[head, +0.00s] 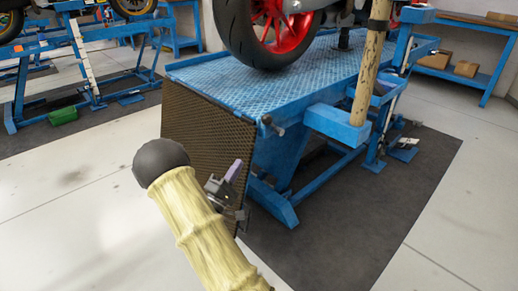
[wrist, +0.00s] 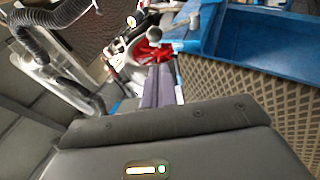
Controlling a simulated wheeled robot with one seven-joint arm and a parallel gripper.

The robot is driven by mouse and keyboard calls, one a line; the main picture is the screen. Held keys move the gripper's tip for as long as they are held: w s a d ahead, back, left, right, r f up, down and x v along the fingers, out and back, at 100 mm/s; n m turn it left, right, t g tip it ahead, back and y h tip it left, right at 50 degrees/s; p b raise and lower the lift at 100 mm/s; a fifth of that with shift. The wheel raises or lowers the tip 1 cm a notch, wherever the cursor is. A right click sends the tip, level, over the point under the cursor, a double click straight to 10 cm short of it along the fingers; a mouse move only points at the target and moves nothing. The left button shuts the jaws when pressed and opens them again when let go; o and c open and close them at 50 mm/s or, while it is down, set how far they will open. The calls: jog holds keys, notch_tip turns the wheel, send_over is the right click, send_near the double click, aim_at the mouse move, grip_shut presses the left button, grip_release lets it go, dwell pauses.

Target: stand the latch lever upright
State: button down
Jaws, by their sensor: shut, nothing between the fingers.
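The latch lever (head: 274,128) is a small grey rod at the near corner of the blue lift table, beside the top of the mesh flap. It looks tilted over, not upright.
The blue lift table (head: 215,85) carries a motorcycle with a black tyre (head: 236,35) and red wheel. The brown mesh flap (head: 195,122) hangs at its front end. A blue side bracket (head: 338,125) juts out right of the lever. The pale floor (head: 65,200) is clear at left.

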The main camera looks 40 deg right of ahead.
jog(key=shift+s+a+g+h, duration=0.15)
jog(key=shift+s+g+h, duration=0.15)
jog(key=shift+h, duration=0.1)
jog(key=b, duration=0.5)
send_near(272, 125)
notch_tip(272, 125, up, 4)
jog(key=w+d, duration=0.1)
jog(key=shift+x, duration=0.8)
jog(key=shift+w+a+r+p, duration=0.15)
jog(key=shift+w+p, duration=0.1)
jog(key=shift+p, duration=0.15)
